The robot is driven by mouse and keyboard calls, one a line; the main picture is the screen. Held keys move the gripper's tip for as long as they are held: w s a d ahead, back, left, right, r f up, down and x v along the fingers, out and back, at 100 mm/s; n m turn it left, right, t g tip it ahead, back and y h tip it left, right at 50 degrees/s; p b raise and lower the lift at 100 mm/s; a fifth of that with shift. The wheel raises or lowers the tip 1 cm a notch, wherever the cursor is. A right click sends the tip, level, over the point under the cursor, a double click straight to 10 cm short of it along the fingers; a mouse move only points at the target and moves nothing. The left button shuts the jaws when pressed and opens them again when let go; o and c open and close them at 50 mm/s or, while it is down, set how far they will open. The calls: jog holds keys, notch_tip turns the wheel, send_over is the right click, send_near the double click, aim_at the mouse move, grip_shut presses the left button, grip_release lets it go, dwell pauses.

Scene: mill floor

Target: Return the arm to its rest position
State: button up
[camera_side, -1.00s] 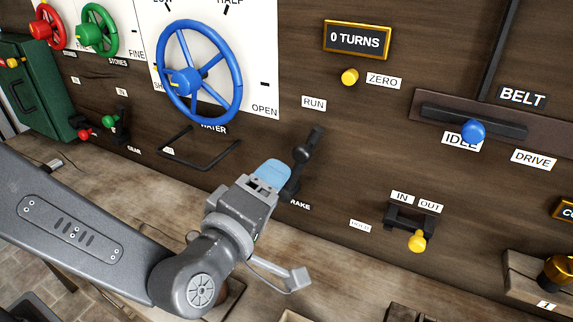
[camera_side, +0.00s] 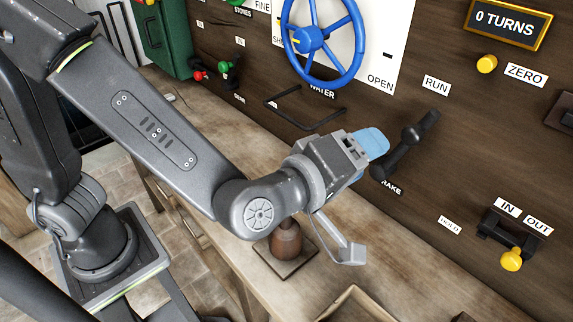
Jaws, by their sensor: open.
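My gripper (camera_side: 370,143) is at the middle of the view, in front of the wood panel, with its light blue finger pad facing up and to the right. Its jaws are open, and I see nothing held between them. The black brake lever (camera_side: 408,143) is just to the right of the pad, slanting up toward the RUN label. The pad and the lever look very close; I cannot tell whether they touch. My arm reaches across from the left above the wooden bench, bent at the wrist.
The blue water wheel (camera_side: 352,62) and a black bar handle (camera_side: 318,125) are on the panel above the wrist. A yellow knob (camera_side: 511,259) sits at lower right. A brown object (camera_side: 286,240) stands below the wrist. The bench (camera_side: 215,125) is bare at the left.

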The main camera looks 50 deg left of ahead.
jog(key=s+a+r+m+g+h, duration=0.25)
jog(key=a+m+g, duration=0.25)
jog(key=a+m, duration=0.35)
jog(key=s+a+f+m+g+y, duration=0.2)
jog(key=s+a+g, duration=0.1)
jog(key=s+a, duration=0.2)
jog(key=s+a+f+m+g+y, duration=0.1)
jog(key=s+a+m+g+y, duration=0.1)
jog(key=s+a, duration=0.4)
jog(key=a+g, duration=0.1)
jog(key=a, duration=0.3)
jog(key=shift+s+f, duration=0.25)
jog(key=shift+f, duration=0.15)
